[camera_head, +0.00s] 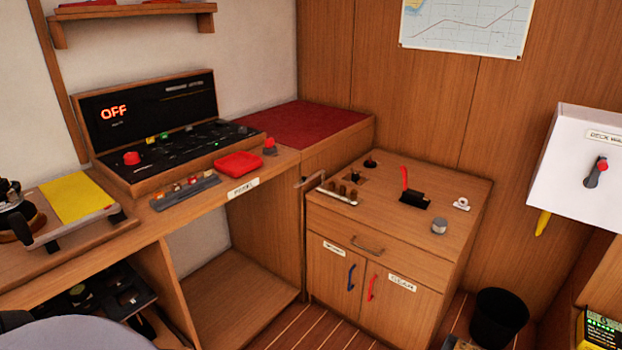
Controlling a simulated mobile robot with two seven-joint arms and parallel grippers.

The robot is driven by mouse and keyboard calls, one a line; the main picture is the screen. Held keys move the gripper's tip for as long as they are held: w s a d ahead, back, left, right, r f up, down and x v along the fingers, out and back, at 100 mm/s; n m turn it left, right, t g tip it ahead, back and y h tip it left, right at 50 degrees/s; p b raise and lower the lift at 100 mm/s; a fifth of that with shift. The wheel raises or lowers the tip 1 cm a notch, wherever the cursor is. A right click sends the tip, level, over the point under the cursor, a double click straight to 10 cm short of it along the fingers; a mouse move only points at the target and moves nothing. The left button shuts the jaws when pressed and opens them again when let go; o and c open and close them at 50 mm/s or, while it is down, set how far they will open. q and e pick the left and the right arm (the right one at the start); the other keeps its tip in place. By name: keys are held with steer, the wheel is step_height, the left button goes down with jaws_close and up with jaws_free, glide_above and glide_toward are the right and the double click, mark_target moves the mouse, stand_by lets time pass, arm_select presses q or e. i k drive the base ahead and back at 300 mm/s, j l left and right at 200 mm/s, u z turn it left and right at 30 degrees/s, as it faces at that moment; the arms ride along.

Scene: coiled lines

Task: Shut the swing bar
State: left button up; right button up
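A thin metal bar with a bent grey end (311,180) shows at the gap between the long desk and the wooden cabinet. It sticks out near the cabinet's back left corner, and I cannot tell for sure that it is the swing bar. I also cannot tell whether it is latched. Neither of my grippers is in view.
The wooden cabinet (455,250) bears levers and a small grey knob (439,226). The desk (180,225) bears a console (160,125) reading "OFF" and a red tray (238,163). A black bin (498,317) stands on the floor. A white box (580,165) hangs at right.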

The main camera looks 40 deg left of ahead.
mark_target(305, 180)
steer(key=i+j, duration=0.6)
steer(key=j, duration=0.2)
steer(key=i+j+u, duration=0.15)
steer(key=i+j, duration=0.45)
steer(key=j, duration=0.2)
